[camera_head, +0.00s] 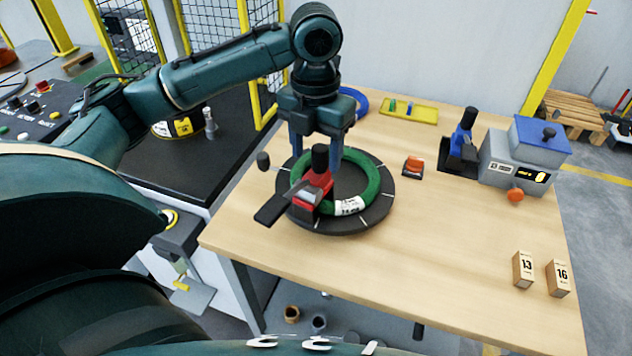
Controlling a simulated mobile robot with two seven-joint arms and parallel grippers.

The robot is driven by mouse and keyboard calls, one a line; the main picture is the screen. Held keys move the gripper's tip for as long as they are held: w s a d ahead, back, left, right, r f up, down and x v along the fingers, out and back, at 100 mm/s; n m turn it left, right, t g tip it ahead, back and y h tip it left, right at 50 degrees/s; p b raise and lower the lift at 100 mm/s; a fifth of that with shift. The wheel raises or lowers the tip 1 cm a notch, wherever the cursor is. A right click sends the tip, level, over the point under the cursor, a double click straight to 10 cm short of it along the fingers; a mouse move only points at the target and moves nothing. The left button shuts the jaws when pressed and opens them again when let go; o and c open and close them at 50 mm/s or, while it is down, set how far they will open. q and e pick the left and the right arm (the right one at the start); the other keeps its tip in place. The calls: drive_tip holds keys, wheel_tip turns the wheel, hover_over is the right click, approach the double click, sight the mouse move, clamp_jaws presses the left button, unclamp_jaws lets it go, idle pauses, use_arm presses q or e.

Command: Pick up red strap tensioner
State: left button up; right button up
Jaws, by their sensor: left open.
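The red strap tensioner (312,190) has a black knob on top and a flat black plate reaching toward the lower left. It rests at the front left of the green coil (371,192), which lies on a round dark turntable (383,212). My left gripper (318,154) points down, open, with its blue fingers to the left and right of the tensioner's black knob in the picture. I cannot tell whether they touch it. My right gripper is not in view.
A grey and blue machine (520,155) stands at the right of the wooden table (440,240). Blocks marked 13 (523,269) and 16 (558,278) stand front right. The table's front middle is clear.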

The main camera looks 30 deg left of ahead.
sight(316, 173)
use_arm(q)
wheel_tip(316, 173, down, 5)
drive_tip(key=shift+w+r, duration=0.1)
drive_tip(key=shift+r, duration=0.05)
clamp_jaws()
idle(0.6)
drive_tip(key=shift+r, duration=0.1)
